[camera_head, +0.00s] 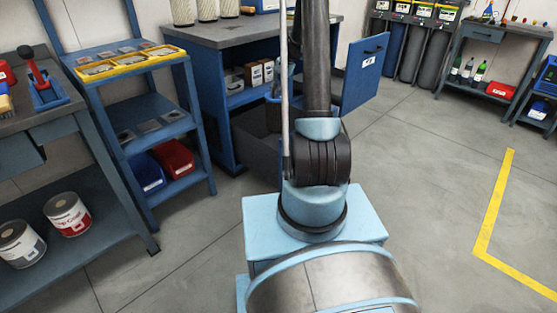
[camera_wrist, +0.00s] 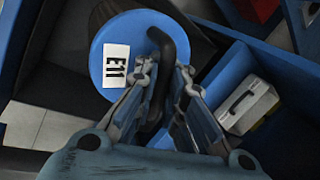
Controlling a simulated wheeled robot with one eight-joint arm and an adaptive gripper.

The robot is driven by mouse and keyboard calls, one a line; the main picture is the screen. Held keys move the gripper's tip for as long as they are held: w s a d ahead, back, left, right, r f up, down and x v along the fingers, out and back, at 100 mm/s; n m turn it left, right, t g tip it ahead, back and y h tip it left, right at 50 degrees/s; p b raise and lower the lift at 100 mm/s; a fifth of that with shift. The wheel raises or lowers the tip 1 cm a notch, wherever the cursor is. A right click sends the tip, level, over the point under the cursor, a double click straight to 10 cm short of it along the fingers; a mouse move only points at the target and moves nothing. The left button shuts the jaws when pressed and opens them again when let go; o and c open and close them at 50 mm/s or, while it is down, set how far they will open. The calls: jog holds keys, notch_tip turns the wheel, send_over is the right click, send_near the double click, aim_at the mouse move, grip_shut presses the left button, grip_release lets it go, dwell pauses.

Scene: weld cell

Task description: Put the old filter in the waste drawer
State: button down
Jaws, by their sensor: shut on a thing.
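The old filter shows in the wrist view as a round blue cap (camera_wrist: 116,52) with an "E11" label, a black curved handle and a dark brownish body partly hidden beneath. My gripper (camera_wrist: 166,75) is shut on its handle. My arm hides much of the drawer in the head view.
The bench shelf beside the drawer holds boxes (camera_head: 257,74) and a grey-white case (camera_wrist: 246,105). A blue rack (camera_head: 150,110) with yellow trays and bins stands left. Paint cans (camera_head: 67,214) sit on a low shelf. The floor at right is clear.

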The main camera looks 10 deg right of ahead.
jog(key=w+f+m, duration=0.1)
jog(key=f, duration=0.5)
jog(key=w+d+f+m+h, duration=0.1)
jog(key=f+m, duration=0.1)
jog(key=f, duration=0.5)
jog(key=w+f+m, duration=0.1)
jog(key=f+m, duration=0.1)
jog(key=f, duration=0.4)
jog(key=shift+w+d+f+t+h, duration=0.2)
jog(key=shift+d+t+h, duration=0.1)
jog(key=shift+t+h, duration=0.1)
notch_tip(320, 180, down, 10)
jog(key=c, duration=1.9)
grip_release()
jog(key=shift+o, duration=1.2)
